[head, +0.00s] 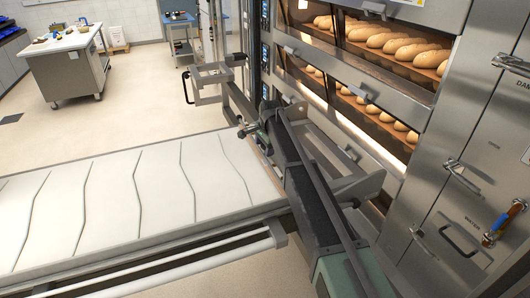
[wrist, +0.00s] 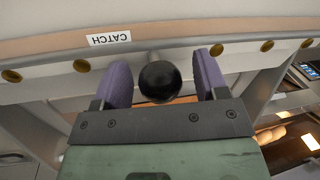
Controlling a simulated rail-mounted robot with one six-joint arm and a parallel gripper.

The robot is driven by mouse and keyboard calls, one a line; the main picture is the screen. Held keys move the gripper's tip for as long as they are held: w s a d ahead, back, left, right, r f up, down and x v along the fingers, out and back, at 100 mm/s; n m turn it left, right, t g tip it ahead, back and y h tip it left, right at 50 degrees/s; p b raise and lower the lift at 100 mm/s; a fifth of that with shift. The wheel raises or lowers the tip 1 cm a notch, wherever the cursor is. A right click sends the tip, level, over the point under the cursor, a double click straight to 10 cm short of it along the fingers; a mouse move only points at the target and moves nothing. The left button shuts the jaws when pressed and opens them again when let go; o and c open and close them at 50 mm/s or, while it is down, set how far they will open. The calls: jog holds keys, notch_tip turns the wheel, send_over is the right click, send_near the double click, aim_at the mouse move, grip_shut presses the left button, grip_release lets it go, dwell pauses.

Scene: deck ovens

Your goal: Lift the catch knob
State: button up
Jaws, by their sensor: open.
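My gripper (wrist: 160,75) is open, with one purple finger on each side of the knob. In the head view my gripper (head: 250,128) reaches the end of the white loader bed by the ovens. The knob cannot be made out there.
The loader bed (head: 100,195) with a pale cloth fills the lower left. Deck ovens with loaves (head: 390,42) stand at the right, beside steel doors with handles (head: 463,175). A metal frame (head: 205,75) rises behind the gripper.

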jog(key=shift+r, duration=0.1)
grip_shut()
notch_tip(320, 180, up, 2)
jog(key=shift+r+p, duration=0.15)
jog(key=shift+p, duration=1.05)
jog(key=shift+w+f, duration=0.1)
jog(key=shift+f, duration=0.15)
grip_release()
jog(key=shift+r, duration=0.1)
notch_tip(320, 180, up, 11)
jog(key=s+d+p, duration=0.1)
jog(key=p, duration=0.9)
jog(key=shift+s+f, duration=0.2)
jog(key=shift+s, duration=0.2)
jog(key=shift+d, duration=0.1)
